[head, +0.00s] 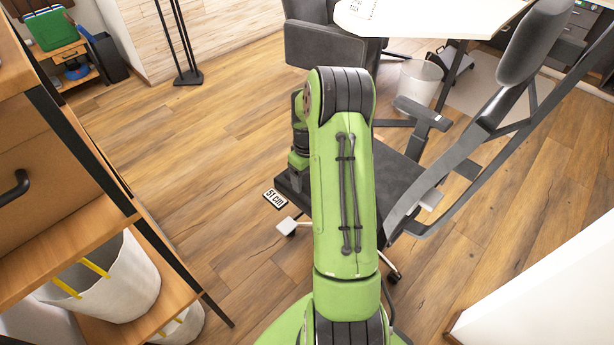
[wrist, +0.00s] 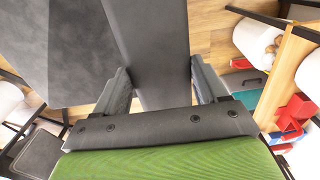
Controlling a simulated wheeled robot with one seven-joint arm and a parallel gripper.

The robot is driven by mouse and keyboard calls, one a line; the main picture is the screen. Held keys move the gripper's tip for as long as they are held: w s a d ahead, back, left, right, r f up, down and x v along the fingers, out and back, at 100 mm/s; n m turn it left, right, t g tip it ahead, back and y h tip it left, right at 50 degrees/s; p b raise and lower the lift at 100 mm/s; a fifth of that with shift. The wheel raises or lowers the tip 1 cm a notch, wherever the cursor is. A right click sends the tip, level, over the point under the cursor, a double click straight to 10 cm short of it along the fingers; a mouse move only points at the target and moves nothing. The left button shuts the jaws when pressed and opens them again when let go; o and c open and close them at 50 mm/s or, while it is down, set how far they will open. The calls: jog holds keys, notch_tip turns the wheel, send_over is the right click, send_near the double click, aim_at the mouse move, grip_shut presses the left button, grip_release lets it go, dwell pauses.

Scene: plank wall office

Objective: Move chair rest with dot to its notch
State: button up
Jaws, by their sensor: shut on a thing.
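In the wrist view my gripper (wrist: 158,72) has one finger on each side of a long dark grey bar (wrist: 152,35) and is shut on it. The bar looks like a rest of the office chair; no dot shows on it. The grey chair seat (wrist: 80,45) lies to its left. In the head view the black office chair (head: 400,172) stands behind my green arm, which hides part of its seat. The chair's far armrest (head: 420,112) is visible. My gripper (head: 290,188) is low at the seat's left side, mostly hidden. I cannot make out the notch.
A wooden shelf (head: 165,255) with white baskets stands close on the left, and a white cabinet (head: 545,290) at the lower right. A desk (head: 430,18) and a waste bin (head: 418,82) are behind. Floor at left centre is clear.

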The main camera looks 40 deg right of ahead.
jog(key=o, duration=1.2)
jog(key=shift+w+d+r, duration=0.1)
jog(key=shift+r, duration=0.2)
jog(key=o, duration=0.3)
jog(key=shift+f, duration=0.1)
notch_tip(320, 180, up, 16)
jog(key=p, duration=0.4)
jog(key=shift+f+p, duration=0.1)
jog(key=shift+p, duration=0.2)
